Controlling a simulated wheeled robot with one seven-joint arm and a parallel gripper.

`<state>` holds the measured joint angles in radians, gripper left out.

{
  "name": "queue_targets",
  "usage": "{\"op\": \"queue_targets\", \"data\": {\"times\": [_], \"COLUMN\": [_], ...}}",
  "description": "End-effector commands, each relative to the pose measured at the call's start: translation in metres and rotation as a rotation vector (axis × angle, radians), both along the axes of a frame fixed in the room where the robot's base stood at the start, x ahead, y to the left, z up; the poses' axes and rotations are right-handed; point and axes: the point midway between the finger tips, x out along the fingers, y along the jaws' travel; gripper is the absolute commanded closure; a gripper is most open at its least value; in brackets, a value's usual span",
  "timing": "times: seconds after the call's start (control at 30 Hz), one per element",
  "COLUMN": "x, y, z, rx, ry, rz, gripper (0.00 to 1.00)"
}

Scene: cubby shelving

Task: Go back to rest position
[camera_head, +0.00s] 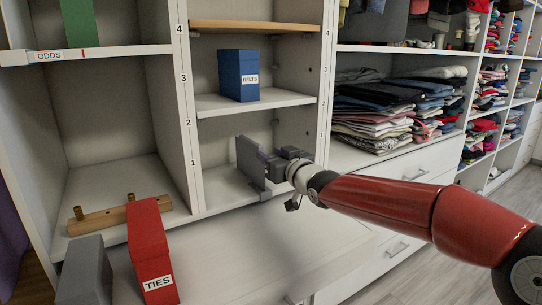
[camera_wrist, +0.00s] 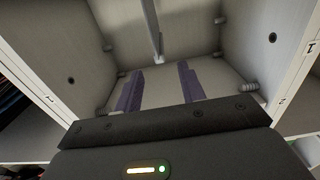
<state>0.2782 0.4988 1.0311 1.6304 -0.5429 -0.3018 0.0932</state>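My gripper (camera_head: 258,163) is at the end of the red and grey arm, which reaches in from the right. It is inside the lowest middle compartment (camera_head: 222,186), low and near its front. In the wrist view, the two purplish fingers (camera_wrist: 160,86) stand apart with nothing between them. Pale compartment walls and floor show around and beyond them. The head view shows the gripper from the side, so its fingers partly hide each other.
A blue BELTS box (camera_head: 238,75) stands on the shelf above. A red TIES box (camera_head: 150,252), a grey block (camera_head: 86,272) and a wooden peg rail (camera_head: 118,215) are at lower left. Folded clothes (camera_head: 385,108) fill the right compartment. The white surface (camera_head: 235,245) in front is clear.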

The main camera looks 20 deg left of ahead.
Motion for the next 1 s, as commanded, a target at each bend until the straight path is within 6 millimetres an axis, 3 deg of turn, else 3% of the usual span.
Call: {"op": "queue_targets", "data": {"times": [0.27,0.37,0.47,0.6,0.77,0.9,1.0], "x": [-0.003,-0.013,-0.030,-0.062,-0.120,-0.191,-0.247], "y": [-0.001,-0.010,-0.037,-0.111,-0.210,-0.290,-0.332], "z": [-0.004,-0.021,-0.047,-0.077,-0.091,-0.101,-0.113], "rx": [-0.030,-0.130,-0.292,-0.508,-0.642,-0.656,-0.616], "ry": [0.005,0.036,0.094,0.218,0.393,0.579,0.718], "rz": [-0.008,-0.042,-0.120,-0.295,-0.513,-0.680,-0.755], "gripper": [0.60,0.60,0.60,0.60,0.60,0.60,0.60]}}
